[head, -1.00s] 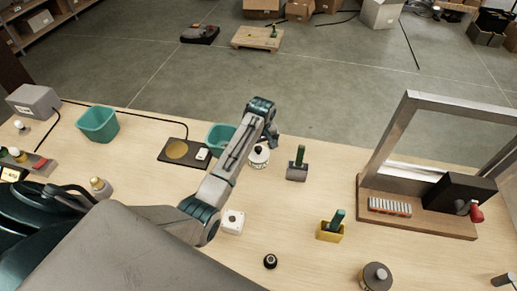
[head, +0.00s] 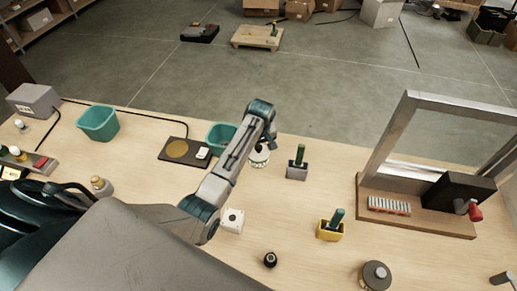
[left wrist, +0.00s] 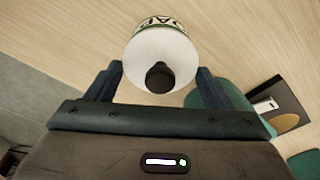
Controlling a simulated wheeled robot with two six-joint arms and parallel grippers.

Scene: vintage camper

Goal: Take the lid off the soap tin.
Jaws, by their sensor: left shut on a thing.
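The soap tin (left wrist: 158,22) is a white cylinder with dark green lettering, seen end-on in the left wrist view. It also stands on the table in the head view (head: 259,160), partly behind my left arm. Its white lid (left wrist: 176,48) with a black knob (left wrist: 160,78) faces the wrist camera, and I see no clear gap between lid and tin. My left gripper (left wrist: 160,72) has one finger on each side of the lid and is shut on it. In the head view the fingers are mostly hidden by my arm. My right gripper is not in view.
A teal bin (head: 216,136) stands just behind my left arm, beside a dark board (head: 172,153). A grey block with a green handle (head: 298,165) is right of the tin. A white box (head: 232,221) is nearer.

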